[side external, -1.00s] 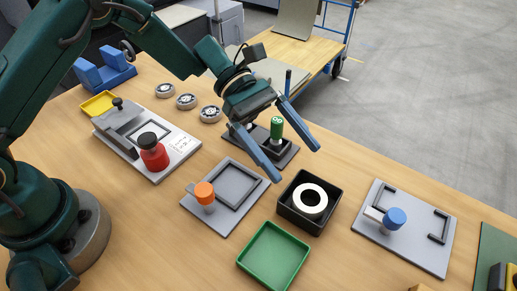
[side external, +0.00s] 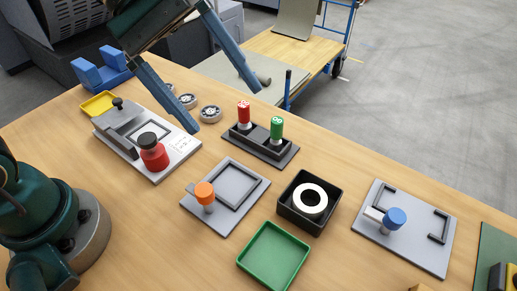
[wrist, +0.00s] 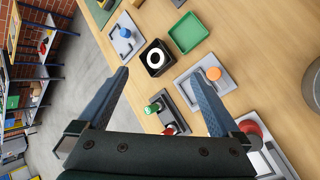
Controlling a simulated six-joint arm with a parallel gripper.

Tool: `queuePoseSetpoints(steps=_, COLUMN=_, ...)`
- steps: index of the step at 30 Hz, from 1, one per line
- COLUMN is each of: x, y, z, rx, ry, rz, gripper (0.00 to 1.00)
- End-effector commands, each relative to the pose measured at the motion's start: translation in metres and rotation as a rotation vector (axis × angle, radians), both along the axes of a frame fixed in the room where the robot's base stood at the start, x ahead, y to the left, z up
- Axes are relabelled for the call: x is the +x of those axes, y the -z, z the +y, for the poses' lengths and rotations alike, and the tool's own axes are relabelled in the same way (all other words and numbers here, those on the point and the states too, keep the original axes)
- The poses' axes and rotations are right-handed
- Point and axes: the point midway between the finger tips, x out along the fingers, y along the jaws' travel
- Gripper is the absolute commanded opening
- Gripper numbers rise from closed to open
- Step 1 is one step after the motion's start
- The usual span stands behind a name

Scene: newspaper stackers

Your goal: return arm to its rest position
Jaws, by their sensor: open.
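My gripper (side external: 222,108) is raised above the back left of the table in the side view. Its two blue fingers are wide apart with nothing between them. The wrist view shows the same open fingers (wrist: 165,95) over the table. A black holder (side external: 257,148) with a red-topped piece (side external: 244,113) and a green-topped piece (side external: 277,129) stands in front of and below the gripper. Both pieces are upright in the holder. The gripper touches nothing that I can see.
A cart (side external: 300,55) stands behind.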

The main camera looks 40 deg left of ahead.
Motion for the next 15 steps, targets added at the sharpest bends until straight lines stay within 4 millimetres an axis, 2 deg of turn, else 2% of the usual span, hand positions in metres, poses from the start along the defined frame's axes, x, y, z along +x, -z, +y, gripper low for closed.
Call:
queuePoseSetpoints(steps=4, x=-0.027, y=0.0, z=0.028, rx=0.175, ry=0.082, rz=-0.2, gripper=1.0)
queuePoseSetpoints(steps=9, x=-0.051, y=0.012, z=0.065, rx=0.414, ry=0.197, rz=-0.405, gripper=1.0)
queuePoseSetpoints(steps=15, x=-0.068, y=0.033, z=0.107, rx=0.692, ry=0.358, rz=-0.562, gripper=1.0)
